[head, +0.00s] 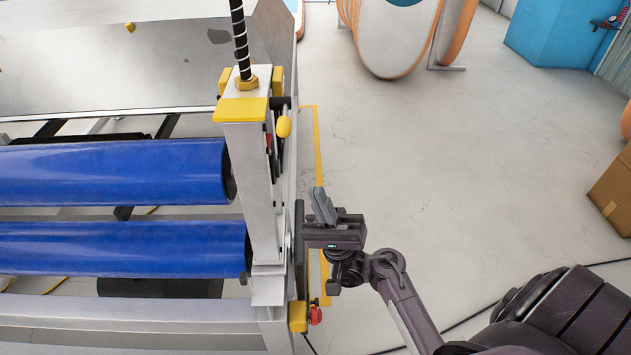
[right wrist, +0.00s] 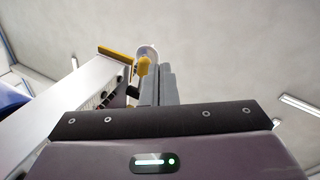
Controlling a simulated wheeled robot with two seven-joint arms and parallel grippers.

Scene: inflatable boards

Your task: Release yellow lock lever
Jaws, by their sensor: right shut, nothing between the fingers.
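The yellow lock lever (head: 284,126) sticks out on the right side of the machine's upright metal post, just below its yellow cap. In the right wrist view the yellow lever (right wrist: 144,66) shows beyond my fingers, near the top of the post. My right gripper (head: 319,197) is shut and empty. It is to the right of the post and lower in the head view than the lever, with a visible gap between them. In the right wrist view its fingers (right wrist: 158,84) are together and point toward the lever's area. My left gripper is not in view.
The metal post (head: 247,190) stands at the end of two blue rollers (head: 120,172). A red knob (head: 316,315) sits low on the frame. Orange-edged boards (head: 395,35), a blue cabinet (head: 560,35) and a cardboard box (head: 612,190) stand farther off. Open floor lies right of the machine.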

